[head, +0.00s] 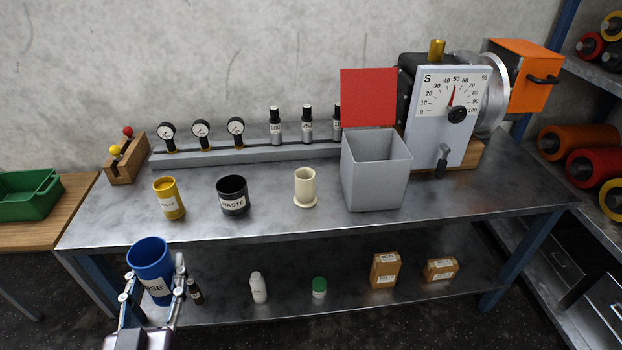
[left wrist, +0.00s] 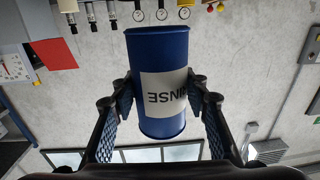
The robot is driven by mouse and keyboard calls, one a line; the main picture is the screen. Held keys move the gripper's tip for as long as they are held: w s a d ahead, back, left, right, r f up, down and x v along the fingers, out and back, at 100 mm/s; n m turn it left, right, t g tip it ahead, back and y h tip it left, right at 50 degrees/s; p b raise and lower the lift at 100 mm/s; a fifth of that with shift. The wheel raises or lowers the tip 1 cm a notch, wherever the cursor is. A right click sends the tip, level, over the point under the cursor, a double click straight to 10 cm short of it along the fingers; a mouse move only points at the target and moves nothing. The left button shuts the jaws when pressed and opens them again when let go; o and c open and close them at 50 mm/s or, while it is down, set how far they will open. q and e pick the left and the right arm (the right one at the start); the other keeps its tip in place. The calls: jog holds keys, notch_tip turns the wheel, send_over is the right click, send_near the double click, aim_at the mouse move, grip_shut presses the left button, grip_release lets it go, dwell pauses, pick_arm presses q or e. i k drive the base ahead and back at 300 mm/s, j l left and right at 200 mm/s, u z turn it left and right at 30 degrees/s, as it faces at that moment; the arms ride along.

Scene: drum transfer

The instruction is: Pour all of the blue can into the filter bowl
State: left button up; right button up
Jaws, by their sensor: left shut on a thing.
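The left wrist view shows the can (left wrist: 158,53) between the fingers (left wrist: 160,98), with the picture upside down. A cream cup (head: 304,186) with a wide foot stands mid-bench. It may be the filter bowl, but I see no label on it. The can's contents are hidden. My right gripper is out of view.
On the metal bench (head: 270,222) stand a yellow cup (head: 168,199), a black waste cup (head: 233,195) and a grey bin (head: 376,172) with a red panel behind. Gauges line the back. Bottles and boxes sit on the lower shelf. The bench's front left is clear.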

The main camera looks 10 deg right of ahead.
aim_at(305, 197)
jog(key=z, duration=0.95)
jog(key=i+z, duration=0.2)
jog(key=i, duration=0.25)
